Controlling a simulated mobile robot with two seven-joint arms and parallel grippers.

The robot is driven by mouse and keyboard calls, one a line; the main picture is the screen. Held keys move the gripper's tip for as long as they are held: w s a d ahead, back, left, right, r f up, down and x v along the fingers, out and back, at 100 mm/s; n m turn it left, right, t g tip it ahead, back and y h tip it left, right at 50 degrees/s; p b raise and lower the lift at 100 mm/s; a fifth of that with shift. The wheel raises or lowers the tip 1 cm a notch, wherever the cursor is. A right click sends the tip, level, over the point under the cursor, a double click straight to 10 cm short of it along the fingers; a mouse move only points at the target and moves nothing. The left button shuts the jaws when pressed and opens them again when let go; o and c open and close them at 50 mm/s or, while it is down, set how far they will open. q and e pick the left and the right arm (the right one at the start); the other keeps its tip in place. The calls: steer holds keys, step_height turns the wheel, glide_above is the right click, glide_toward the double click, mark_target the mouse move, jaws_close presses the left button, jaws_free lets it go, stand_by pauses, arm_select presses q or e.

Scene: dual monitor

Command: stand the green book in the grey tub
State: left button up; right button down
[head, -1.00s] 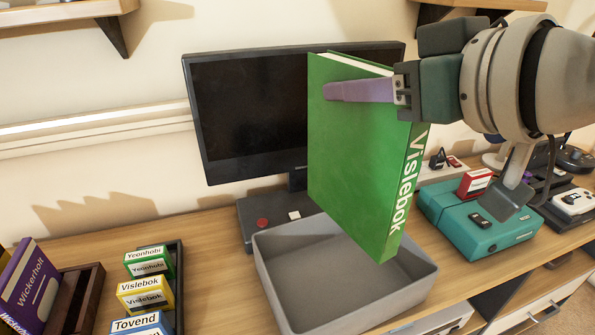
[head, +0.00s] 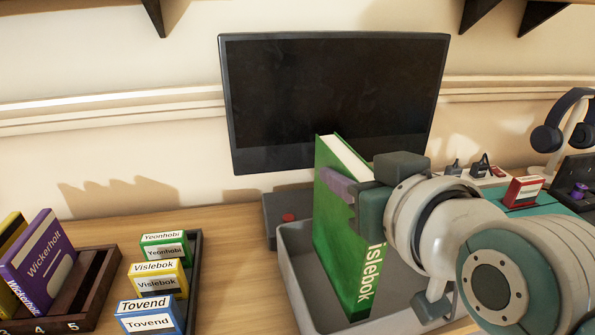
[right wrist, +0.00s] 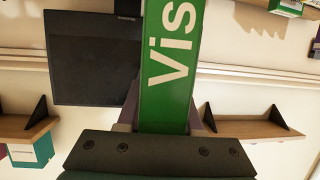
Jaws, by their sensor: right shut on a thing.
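The green book (head: 333,235), with "Vislebok" on its spine, stands upright with a slight tilt. Its lower part is inside the grey tub (head: 296,282), below the rim; whether it touches the tub floor I cannot tell. My right gripper (head: 338,187) is shut on the book near its upper spine side, one purple finger showing on the cover. In the right wrist view the book's green spine (right wrist: 167,70) fills the middle, between the fingers. The tub's right side is partly hidden by my right arm. My left gripper is not in view.
A monitor (head: 335,100) stands behind the tub. To the left are a dark tray of small boxes (head: 158,280) and a wooden rack (head: 95,290) with a purple book (head: 45,258). A red box (head: 523,190) and headphones (head: 566,120) are at the right.

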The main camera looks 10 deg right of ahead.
mark_target(345, 210)
step_height(345, 210, down, 4)
steer(key=shift+f+b, duration=0.2)
steer(key=shift+b, duration=0.55)
steer(key=shift+f, duration=0.1)
steer(key=shift+f, duration=0.2)
steer(key=c, duration=0.6)
jaws_free()
steer(key=shift+o, duration=0.2)
